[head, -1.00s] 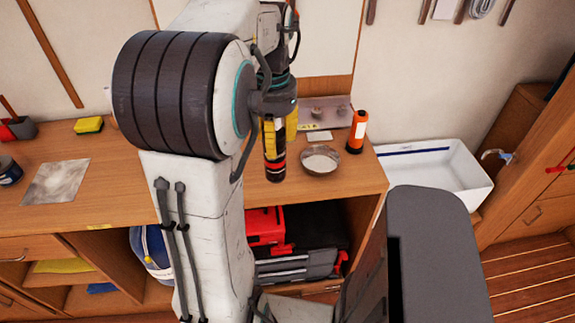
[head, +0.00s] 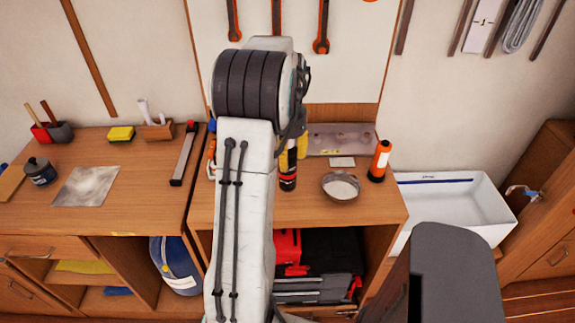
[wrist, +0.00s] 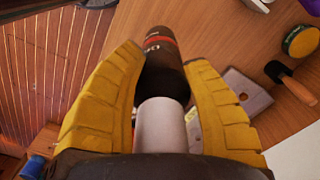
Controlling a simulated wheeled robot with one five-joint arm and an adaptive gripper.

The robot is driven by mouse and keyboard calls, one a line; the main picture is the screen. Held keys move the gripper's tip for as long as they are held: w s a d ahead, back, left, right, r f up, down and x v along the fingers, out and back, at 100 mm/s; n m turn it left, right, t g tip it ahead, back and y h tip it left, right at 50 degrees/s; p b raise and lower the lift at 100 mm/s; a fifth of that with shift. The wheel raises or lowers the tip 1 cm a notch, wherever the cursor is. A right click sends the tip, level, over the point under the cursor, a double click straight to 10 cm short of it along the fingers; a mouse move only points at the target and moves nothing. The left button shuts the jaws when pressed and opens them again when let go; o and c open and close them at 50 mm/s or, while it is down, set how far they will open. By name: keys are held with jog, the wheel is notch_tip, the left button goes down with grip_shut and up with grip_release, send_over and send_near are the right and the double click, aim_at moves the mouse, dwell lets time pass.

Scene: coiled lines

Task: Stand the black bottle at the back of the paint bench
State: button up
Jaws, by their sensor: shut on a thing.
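My gripper (head: 291,160) is shut on the black bottle (head: 288,182), which has a red band and hangs roughly upright below the yellow fingers. In the wrist view the bottle (wrist: 162,62) lies between both fingers, with a pale grey cylindrical part nearest the camera. The bottle is over the right-hand wooden bench (head: 240,208), left of a metal bowl. I cannot tell whether its base touches the wood.
The metal bowl (head: 340,186) and an orange bottle (head: 380,161) stand to the right. A grey metal piece (head: 340,138) and a white card (head: 342,162) lie at the back. A white sink (head: 452,200) is beside the bench. Tools hang on the wall behind.

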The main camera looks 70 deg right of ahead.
aim_at(288, 181)
jog(key=shift+f, duration=2)
jog(key=shift+f, duration=0.2)
jog(key=o, duration=1.2)
